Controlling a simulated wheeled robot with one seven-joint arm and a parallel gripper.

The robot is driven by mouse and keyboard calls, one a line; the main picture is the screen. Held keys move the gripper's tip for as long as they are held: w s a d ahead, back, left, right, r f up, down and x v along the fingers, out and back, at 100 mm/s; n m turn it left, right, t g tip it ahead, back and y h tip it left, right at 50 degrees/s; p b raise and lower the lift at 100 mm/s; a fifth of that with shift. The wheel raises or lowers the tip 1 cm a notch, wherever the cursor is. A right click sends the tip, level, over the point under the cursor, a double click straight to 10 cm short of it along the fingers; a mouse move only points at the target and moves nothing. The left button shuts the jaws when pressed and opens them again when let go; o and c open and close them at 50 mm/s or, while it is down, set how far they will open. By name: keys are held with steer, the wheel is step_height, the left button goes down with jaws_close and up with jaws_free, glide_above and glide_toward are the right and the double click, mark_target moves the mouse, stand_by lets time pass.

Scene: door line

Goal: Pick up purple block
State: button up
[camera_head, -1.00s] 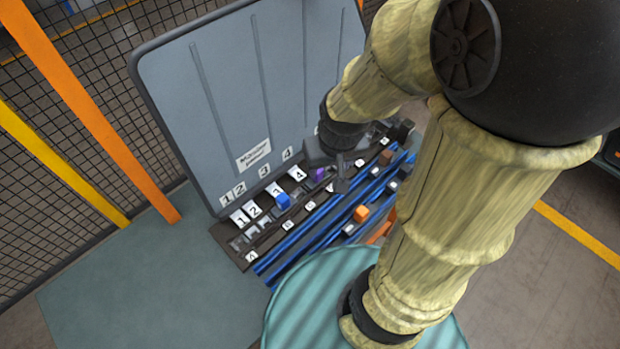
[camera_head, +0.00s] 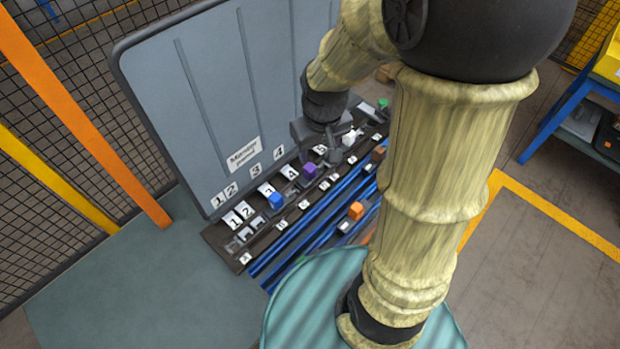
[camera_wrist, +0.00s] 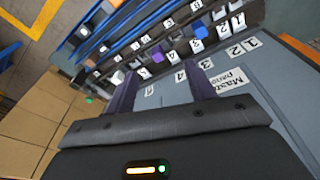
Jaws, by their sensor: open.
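The purple block (camera_head: 310,169) sits in the slotted board, right of the blue block (camera_head: 275,199). In the wrist view the purple block (camera_wrist: 158,55) shows beyond the gap between the fingers, with the blue block (camera_wrist: 196,46) to its right. My gripper (camera_head: 332,145) is open, above and to the right of the purple block in the head view. In the wrist view my gripper (camera_wrist: 162,85) has both dark fingers apart with nothing between them. I cannot tell its exact height above the board.
A large grey panel (camera_head: 215,90) stands upright behind the board. A white block (camera_head: 349,137), a green block (camera_head: 383,103), an orange block (camera_head: 356,210) and a brown block (camera_head: 378,153) are nearby. Blue rails (camera_head: 300,230) run along the front. A mesh fence (camera_head: 60,190) stands at left.

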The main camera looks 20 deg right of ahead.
steer(key=w+f+n+g+b, duration=0.1)
steer(key=w+f+n+b, duration=0.3)
steer(key=w, duration=0.6)
steer(key=shift+w+d+f+g, duration=0.3)
steer(key=shift+d+f+g, duration=0.15)
steer(key=shift+f, duration=0.25)
steer(key=p, duration=0.1)
glide_toward(310, 167)
step_height(310, 167, down, 5)
steer(key=shift+s+a+f, duration=0.15)
steer(key=shift+f, duration=0.05)
steer(key=shift+f, duration=0.1)
steer(key=shift+w+f+p, duration=0.2)
steer(key=shift+f+p, duration=0.7)
steer(key=shift+f, duration=1.65)
